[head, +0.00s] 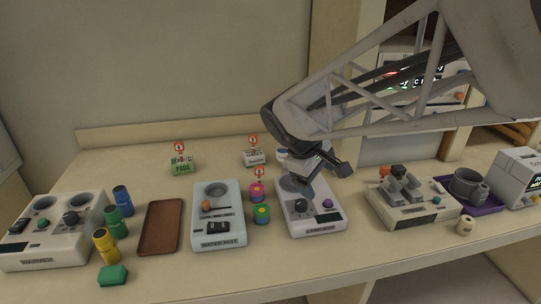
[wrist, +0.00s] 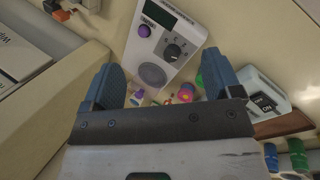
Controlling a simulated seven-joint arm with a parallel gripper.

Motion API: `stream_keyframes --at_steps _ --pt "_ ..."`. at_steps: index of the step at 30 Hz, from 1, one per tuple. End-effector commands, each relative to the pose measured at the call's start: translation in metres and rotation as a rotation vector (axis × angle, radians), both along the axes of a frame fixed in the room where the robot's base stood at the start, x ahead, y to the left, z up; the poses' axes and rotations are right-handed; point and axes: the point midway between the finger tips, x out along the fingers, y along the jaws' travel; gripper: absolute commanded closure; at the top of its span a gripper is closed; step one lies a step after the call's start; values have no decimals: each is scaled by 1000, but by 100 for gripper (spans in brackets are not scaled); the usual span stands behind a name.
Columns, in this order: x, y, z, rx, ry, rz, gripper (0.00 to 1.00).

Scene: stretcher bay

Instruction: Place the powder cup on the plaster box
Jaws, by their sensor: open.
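No label that I can read says powder cup or plaster box. A pink cup-like pot with a yellow centre (head: 257,192) stands upright behind a similar green pot (head: 261,214), between two white devices. The pink pot also shows in the wrist view (wrist: 186,93). A small white box with a red sign (head: 254,157) stands at the back, its print too small to read; a green box marked PODS (head: 182,165) stands to its left. A pale blue-and-white item (head: 282,154) is partly hidden by my arm. My gripper (head: 317,172) is open and empty above the knobbed white device (head: 316,219).
A white device with a round dish (head: 218,235) and a brown tray (head: 160,228) lie left. Blue, green and yellow cylinders (head: 115,220) stand beside the tray. A lever device (head: 412,208) and a purple tray with a grey mug (head: 483,209) are right. The back left counter is clear.

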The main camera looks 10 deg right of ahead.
Motion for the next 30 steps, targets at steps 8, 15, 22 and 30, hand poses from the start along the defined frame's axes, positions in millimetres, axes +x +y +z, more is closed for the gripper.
stream_keyframes --at_steps 8,15,22,30 --pt "-71 6 3 180 -113 -217 16" --pt "-124 16 -1 336 -199 -404 16" --pt "-158 25 -6 446 -253 -534 16" --pt "-168 28 -9 483 -269 -577 16"
